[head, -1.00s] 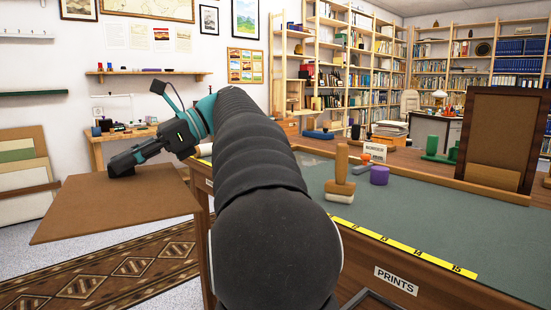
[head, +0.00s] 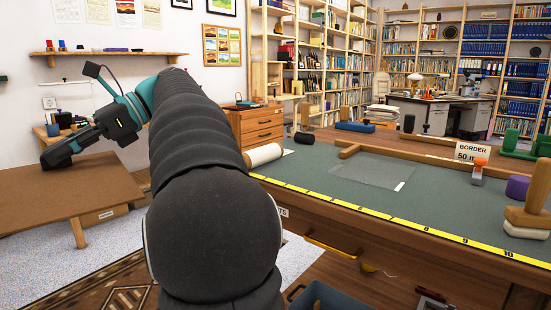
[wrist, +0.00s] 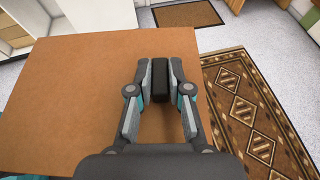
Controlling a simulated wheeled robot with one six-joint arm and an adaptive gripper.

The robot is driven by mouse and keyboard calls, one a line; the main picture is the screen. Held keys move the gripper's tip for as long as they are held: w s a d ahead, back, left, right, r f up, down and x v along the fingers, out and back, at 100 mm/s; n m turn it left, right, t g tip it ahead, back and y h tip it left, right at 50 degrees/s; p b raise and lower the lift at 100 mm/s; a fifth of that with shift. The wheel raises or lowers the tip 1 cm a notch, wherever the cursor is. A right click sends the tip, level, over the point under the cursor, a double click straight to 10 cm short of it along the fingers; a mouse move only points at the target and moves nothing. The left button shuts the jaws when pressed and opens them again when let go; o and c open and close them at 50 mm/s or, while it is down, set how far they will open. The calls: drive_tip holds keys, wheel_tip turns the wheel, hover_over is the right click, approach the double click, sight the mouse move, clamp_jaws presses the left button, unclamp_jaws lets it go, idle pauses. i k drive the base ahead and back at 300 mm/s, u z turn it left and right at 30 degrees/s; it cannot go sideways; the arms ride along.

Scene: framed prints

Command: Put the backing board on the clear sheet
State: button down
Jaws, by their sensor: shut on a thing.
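The backing board (head: 70,195) is a flat brown panel, held out at the left in the head view. My gripper (head: 56,156) is shut on a black block (wrist: 159,83) on the board's upper face. In the wrist view the board (wrist: 60,95) spreads out under the fingers, roughly level, with the floor beyond its edge. The clear sheet (head: 372,172) lies on the green mat of the workbench, well to the right of the board. It is see-through, with a small white mark at one corner.
The green mat (head: 310,185) has a yellow ruler (head: 390,222) along its near edge. Around the sheet are a white roll (head: 263,155), a wooden corner piece (head: 349,151), a border sign (head: 472,151) and a wood-handled block (head: 530,215). A patterned rug (wrist: 250,110) covers the floor.

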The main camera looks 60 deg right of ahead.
sight(377, 168)
drive_tip(key=i, duration=0.75)
drive_tip(key=z, duration=3.45)
drive_tip(key=i, duration=0.45)
drive_tip(key=u, duration=0.2)
